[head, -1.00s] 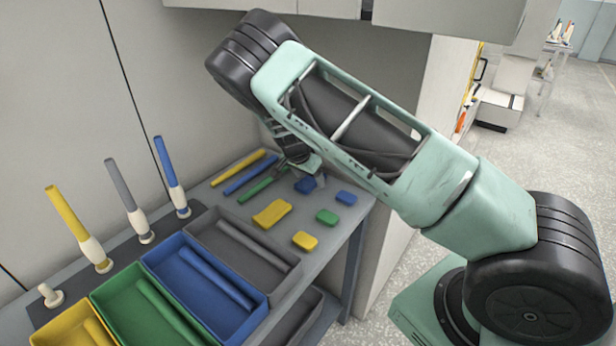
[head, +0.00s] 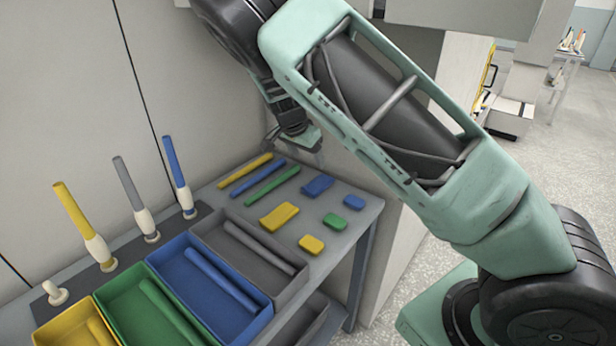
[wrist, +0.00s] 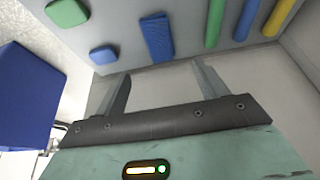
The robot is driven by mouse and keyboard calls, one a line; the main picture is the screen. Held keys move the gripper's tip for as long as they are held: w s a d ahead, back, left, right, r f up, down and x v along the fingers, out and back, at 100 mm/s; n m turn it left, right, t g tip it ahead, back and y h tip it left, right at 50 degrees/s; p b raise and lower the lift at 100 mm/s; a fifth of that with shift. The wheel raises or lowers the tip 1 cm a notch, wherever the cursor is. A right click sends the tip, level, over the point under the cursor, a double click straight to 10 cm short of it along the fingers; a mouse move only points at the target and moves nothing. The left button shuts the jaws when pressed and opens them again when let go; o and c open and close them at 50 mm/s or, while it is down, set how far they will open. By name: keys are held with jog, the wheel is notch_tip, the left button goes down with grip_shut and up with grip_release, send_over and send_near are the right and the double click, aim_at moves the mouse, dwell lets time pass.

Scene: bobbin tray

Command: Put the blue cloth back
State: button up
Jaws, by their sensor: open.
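The blue cloth (head: 318,185) is a small folded pad lying on the grey table toward its back right, beyond a yellow cloth. In the wrist view the blue cloth (wrist: 157,38) lies flat past my fingertips. My gripper (head: 312,150) is above the back of the table, partly hidden behind my arm. In the wrist view my gripper (wrist: 160,80) has its two fingers wide apart with nothing between them. It is apart from the cloth.
A yellow cloth (head: 279,216), a small blue block (head: 355,202), a green block (head: 334,219) and a yellow block (head: 311,244) lie near the cloth. Green (head: 272,186), blue and yellow rods lie to its left. Coloured trays and upright bobbins stand at the front left.

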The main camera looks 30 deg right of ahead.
jog(key=s+a+r+n+g+y, duration=0.1)
jog(key=s+a+r+n+y, duration=0.3)
jog(key=s+a, duration=0.6)
jog(key=s+a+r+n+g+y, duration=0.1)
jog(key=s+a+n+y, duration=0.1)
jog(key=s+a+n, duration=0.65)
jog(key=s+a+r+n, duration=0.1)
jog(key=s+n, duration=0.2)
jog(key=s, duration=0.3)
jog(key=s+a+r+n, duration=0.2)
jog(key=s+n, duration=0.1)
jog(key=s, duration=0.4)
jog(key=s+a+r+n+h, duration=0.1)
jog(key=s+a+r+n, duration=0.1)
jog(key=s, duration=0.4)
jog(key=shift+s+a+n, duration=0.15)
jog(key=shift+n, duration=0.5)
